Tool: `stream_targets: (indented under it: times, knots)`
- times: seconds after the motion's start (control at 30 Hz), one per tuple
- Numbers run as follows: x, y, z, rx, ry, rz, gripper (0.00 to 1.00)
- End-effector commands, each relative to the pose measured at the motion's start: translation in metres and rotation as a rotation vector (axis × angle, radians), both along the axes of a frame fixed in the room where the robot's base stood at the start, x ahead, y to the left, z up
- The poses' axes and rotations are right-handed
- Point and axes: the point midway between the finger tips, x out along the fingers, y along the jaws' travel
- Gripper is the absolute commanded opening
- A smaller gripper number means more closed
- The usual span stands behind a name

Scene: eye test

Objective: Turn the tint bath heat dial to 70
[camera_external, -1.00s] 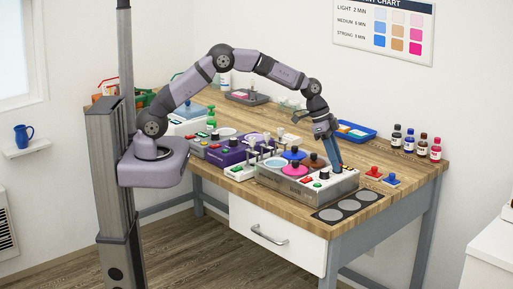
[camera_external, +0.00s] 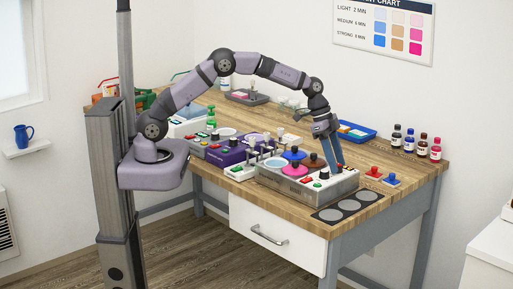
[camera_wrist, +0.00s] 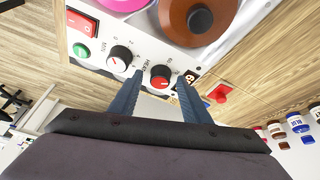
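The tint bath (camera_external: 345,187) is a grey box with round lidded pots on top and a white control panel along its front. In the wrist view its panel (camera_wrist: 93,55) carries a black-and-white dial (camera_wrist: 120,58) and a red-capped dial (camera_wrist: 160,76). Small "HEAT" lettering seems to lie between them; the scale is too small to read surely. My gripper (camera_external: 331,160) points down over the panel's right end. In the wrist view my gripper (camera_wrist: 159,80) is open and empty, its blue fingers on either side of the red-capped dial. Contact cannot be told.
A red rocker switch (camera_wrist: 82,22) and green button (camera_wrist: 81,50) sit left of the dials. A brown-lidded pot (camera_wrist: 197,20) stands close behind the fingers. Red and blue pieces (camera_external: 373,172) and bottles (camera_external: 409,141) stand to the right.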

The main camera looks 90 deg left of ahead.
Motion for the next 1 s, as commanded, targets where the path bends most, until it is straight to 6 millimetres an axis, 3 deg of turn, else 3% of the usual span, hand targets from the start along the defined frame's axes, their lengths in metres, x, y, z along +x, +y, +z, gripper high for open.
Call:
stream_targets:
  times: [0.33,0.73,1.0]
  knots:
    - [-0.002,0.002,0.006,0.0,-0.002,0.0,0.43]
    - [-0.018,0.012,0.053,0.001,-0.004,0.001,0.43]
    - [-0.024,0.014,0.067,0.0,-0.001,0.001,0.43]
